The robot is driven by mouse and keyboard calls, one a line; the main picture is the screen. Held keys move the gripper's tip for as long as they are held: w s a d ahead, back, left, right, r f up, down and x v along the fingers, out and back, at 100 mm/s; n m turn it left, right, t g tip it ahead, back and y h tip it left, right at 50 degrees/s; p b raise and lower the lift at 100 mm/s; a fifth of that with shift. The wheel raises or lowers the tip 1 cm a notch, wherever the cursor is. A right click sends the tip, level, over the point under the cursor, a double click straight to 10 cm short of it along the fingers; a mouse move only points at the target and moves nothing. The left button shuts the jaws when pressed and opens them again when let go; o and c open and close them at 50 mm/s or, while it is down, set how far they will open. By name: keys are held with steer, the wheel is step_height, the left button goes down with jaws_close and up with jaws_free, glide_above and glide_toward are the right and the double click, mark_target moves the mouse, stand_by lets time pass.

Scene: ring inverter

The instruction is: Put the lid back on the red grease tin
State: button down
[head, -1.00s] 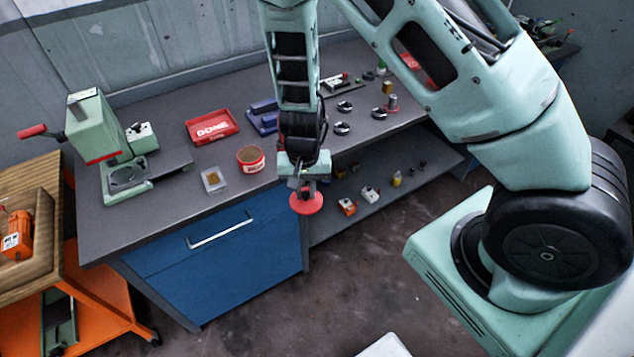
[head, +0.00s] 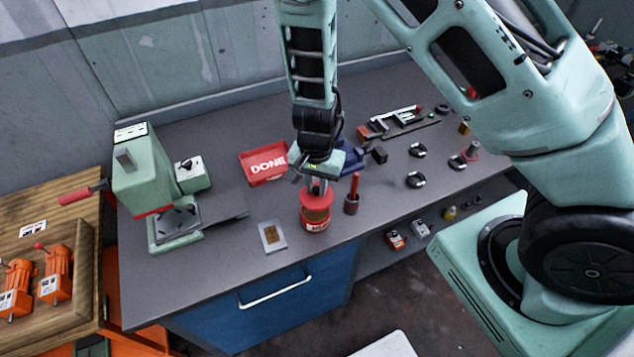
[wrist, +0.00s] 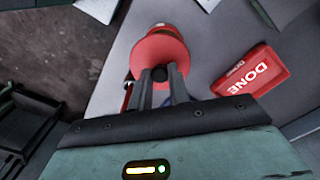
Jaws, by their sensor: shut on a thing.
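The red grease tin (head: 316,224) stands open on the grey bench near its front edge, with brown grease (head: 316,214) showing inside. My gripper (head: 317,184) is shut on the red lid (head: 314,198) by its knob. The lid is above the tin, and the grease shows in the gap below it, so the two look apart. In the wrist view the round lid (wrist: 157,56) hangs beyond my fingertips (wrist: 166,76) and hides most of the tin.
A dark pot with a red handle (head: 352,196) stands close to the tin's right. A green press (head: 158,185) stands farther left. Black rings (head: 416,180) lie right.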

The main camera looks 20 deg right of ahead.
mark_target(315, 199)
steer(key=shift+w+f, duration=0.1)
steer(key=shift+w, duration=0.35)
steer(key=shift+f+b, duration=2.95)
steer(key=shift+f, duration=0.15)
steer(key=shift+f, duration=0.15)
steer(key=c, duration=0.7)
jaws_free()
steer(key=shift+c, duration=0.2)
steer(key=shift+s+r+p, duration=0.1)
steer(key=shift+r+p, duration=3.25)
steer(key=shift+r, duration=0.2)
